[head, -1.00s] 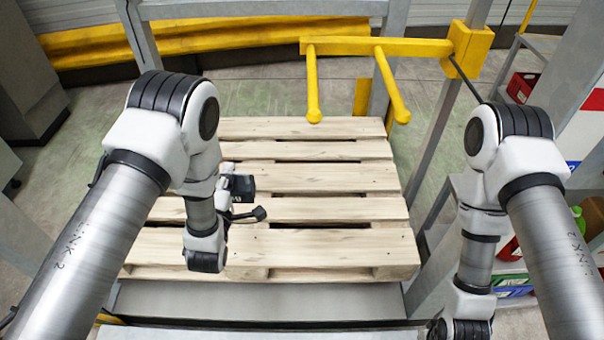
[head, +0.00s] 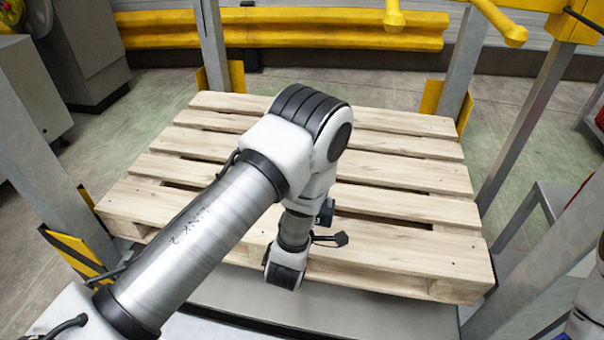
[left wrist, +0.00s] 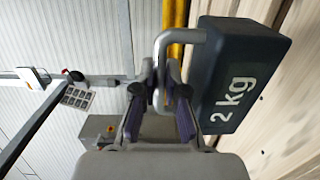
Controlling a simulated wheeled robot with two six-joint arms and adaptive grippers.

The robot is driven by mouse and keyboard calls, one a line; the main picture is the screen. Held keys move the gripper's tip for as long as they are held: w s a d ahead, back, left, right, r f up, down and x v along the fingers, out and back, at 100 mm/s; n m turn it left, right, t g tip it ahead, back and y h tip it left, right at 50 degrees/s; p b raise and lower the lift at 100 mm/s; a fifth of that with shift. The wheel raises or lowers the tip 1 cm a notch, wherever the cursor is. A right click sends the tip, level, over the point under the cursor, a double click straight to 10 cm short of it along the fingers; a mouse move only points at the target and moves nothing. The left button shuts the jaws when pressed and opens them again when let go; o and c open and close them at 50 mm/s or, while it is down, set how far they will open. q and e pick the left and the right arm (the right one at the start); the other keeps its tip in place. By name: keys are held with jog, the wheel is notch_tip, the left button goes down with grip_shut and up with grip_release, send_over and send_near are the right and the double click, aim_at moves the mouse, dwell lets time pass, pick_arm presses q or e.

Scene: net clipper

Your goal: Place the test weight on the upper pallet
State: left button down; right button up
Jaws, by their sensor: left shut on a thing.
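The test weight (left wrist: 238,75) is a dark grey block marked "2 kg" with a light metal handle. My left gripper (left wrist: 160,95) is shut on that handle in the left wrist view. In the head view a small dark part of the weight (head: 325,212) shows beside my left arm, over the near half of the pallet; the fingers are hidden there. The upper pallet (head: 400,270) is pale slatted wood. Its planks also show close beside the weight in the left wrist view (left wrist: 290,110). I cannot tell whether the weight touches them. My right gripper is out of view.
Grey rack posts (head: 212,50) stand around the pallet. Yellow arms (head: 500,22) stick out at the top right. A yellow-black striped guard (head: 75,253) is at the left post. The pallet planks are clear apart from my arm and the weight.

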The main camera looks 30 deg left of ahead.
pick_arm(q)
jog(key=f+b, duration=0.1)
jog(key=f, duration=0.1)
jog(key=f+b, duration=0.1)
jog(key=f, duration=0.1)
jog(key=shift+a+y+b, duration=0.3)
jog(key=shift+a+b, duration=0.05)
jog(key=w+a+f+b, duration=0.1)
jog(key=a, duration=0.4)
jog(key=w+a+f+b, duration=0.2)
jog(key=a, duration=0.3)
jog(key=w+a+f+b, duration=0.2)
jog(key=a, duration=0.3)
jog(key=shift+r, duration=0.1)
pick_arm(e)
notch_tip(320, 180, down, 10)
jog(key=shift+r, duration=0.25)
pick_arm(q)
jog(key=c, duration=1.7)
grip_release()
jog(key=shift+s+f, duration=0.1)
jog(key=shift+f, duration=0.1)
jog(key=o, duration=0.5)
jog(key=shift+r, duration=0.1)
jog(key=shift+s, duration=0.1)
